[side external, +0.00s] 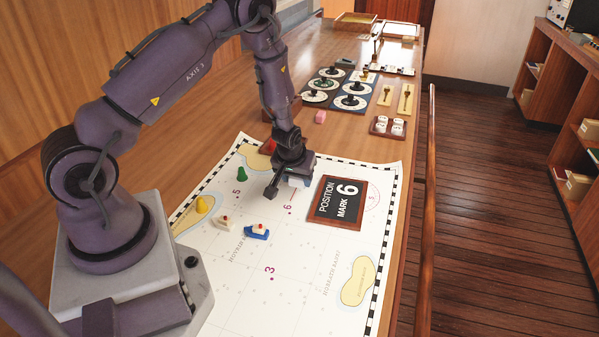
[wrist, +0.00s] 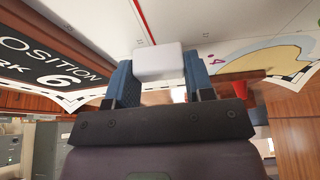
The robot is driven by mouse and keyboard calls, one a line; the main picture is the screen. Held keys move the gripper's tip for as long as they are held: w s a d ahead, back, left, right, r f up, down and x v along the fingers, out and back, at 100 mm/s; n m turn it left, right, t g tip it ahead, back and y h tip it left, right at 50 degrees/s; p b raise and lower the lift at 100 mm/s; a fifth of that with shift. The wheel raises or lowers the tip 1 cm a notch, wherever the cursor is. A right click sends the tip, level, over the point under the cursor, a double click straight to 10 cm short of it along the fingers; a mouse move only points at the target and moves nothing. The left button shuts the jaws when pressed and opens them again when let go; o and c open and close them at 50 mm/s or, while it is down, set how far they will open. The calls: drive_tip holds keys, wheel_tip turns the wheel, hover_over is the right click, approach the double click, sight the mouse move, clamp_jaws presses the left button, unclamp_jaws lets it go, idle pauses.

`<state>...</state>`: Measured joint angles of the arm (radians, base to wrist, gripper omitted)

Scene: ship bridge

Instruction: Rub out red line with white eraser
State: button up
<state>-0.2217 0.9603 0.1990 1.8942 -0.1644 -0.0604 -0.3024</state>
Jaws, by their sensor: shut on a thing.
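The white eraser (wrist: 158,60) is held between the two blue fingers of my gripper (wrist: 157,76) in the wrist view. In the side view my gripper (side external: 288,186) is low over the chart, just left of the black sign, and the eraser is mostly hidden by it. A thin red line (wrist: 141,18) in the wrist view runs from the top edge down to the eraser, where it disappears behind it. In the side view the line is too small to make out clearly. Whether the eraser touches the chart (side external: 310,270) cannot be told.
The "Position Mark 6" sign (side external: 338,203) stands close to the right of my gripper. A blue boat (side external: 257,231), a white boat (side external: 227,222), a yellow piece (side external: 201,205) and a green piece (side external: 241,174) stand to the left.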

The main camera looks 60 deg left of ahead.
sight(291, 199)
drive_tip(key=shift+s+d+f, duration=0.15)
drive_tip(key=shift+s+d, duration=0.7)
drive_tip(key=shift+d, duration=0.05)
drive_tip(key=shift+s+d, duration=0.6)
drive_tip(key=shift+d, duration=0.1)
drive_tip(key=shift+r, duration=0.2)
drive_tip(key=shift+s+d+f, duration=0.1)
drive_tip(key=shift+s+d, duration=0.7)
